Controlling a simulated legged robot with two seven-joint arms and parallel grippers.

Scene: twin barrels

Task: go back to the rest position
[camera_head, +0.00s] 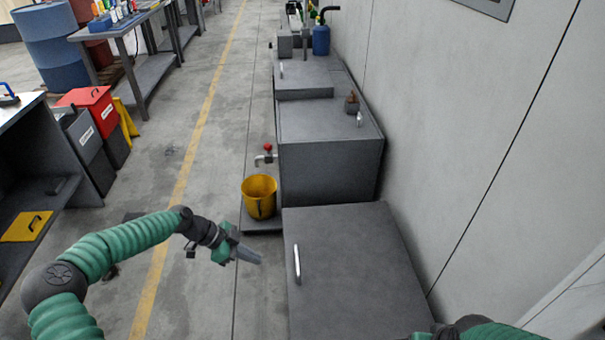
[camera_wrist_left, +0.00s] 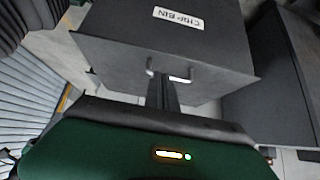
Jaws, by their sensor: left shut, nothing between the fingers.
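My left gripper (camera_head: 258,259) is shut and empty. It reaches in from the left in the head view, its fingers pointing right toward the grey bin (camera_head: 350,270) with a metal handle (camera_head: 297,264). In the head view a gap shows between the fingertips and the handle. The left wrist view shows the shut fingers (camera_wrist_left: 162,92) lined up in front of the bin (camera_wrist_left: 165,45), which carries a "CHIP BIN" label. Part of my right arm shows at the bottom right of the head view; its gripper is out of sight.
A yellow bucket (camera_head: 259,196) stands below a tap with a red knob (camera_head: 268,148). Grey cabinets (camera_head: 330,150) line the wall on the right. A workbench (camera_head: 25,108) and a red-lidded bin (camera_head: 90,105) stand at left. The floor aisle between is clear.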

